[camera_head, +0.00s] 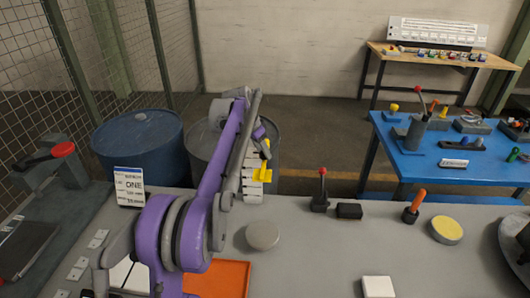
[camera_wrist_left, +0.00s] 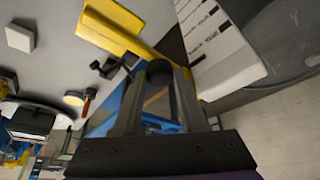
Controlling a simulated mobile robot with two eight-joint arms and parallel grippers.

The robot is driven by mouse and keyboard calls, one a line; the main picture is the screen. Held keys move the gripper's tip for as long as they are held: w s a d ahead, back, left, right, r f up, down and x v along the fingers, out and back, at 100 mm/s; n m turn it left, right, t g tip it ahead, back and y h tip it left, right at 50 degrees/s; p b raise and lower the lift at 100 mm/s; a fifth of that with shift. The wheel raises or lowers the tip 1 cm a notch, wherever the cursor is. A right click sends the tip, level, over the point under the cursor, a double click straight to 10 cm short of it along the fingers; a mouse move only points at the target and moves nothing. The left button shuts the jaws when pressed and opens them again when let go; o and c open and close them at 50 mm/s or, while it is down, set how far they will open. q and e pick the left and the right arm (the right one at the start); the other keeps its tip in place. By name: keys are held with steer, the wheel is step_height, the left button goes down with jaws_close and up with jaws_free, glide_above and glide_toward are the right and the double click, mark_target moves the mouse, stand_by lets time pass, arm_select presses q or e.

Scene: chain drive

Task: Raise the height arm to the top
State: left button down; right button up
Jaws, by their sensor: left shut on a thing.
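The height arm (camera_head: 262,172) is a yellow piece in front of a white upright scale (camera_head: 251,188) with dark marks, at the middle of the head view. In the left wrist view the yellow piece (camera_wrist_left: 112,30) fills the upper left and the scale (camera_wrist_left: 215,45) stands beside it. My left gripper (camera_head: 262,142) is at the upper part of the yellow piece. In the left wrist view its fingers (camera_wrist_left: 158,85) are shut on a dark round knob (camera_wrist_left: 159,71) close to the yellow piece. My arm hides part of the scale. My right gripper does not show.
Blue (camera_head: 139,145) and grey (camera_head: 205,146) drums stand behind the grey bench (camera_head: 320,250). The bench carries a red-knobbed lever (camera_head: 321,190), an orange-handled piece (camera_head: 415,206), a grey disc (camera_head: 262,236) and an orange tray (camera_head: 222,279). A blue table (camera_head: 450,165) stands at right.

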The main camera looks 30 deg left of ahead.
arm_select(q)
steer(key=shift+c, duration=2.2)
jaws_free()
steer(key=v, duration=1.1)
steer(key=shift+s+f, duration=0.1)
steer(key=shift+f, duration=0.15)
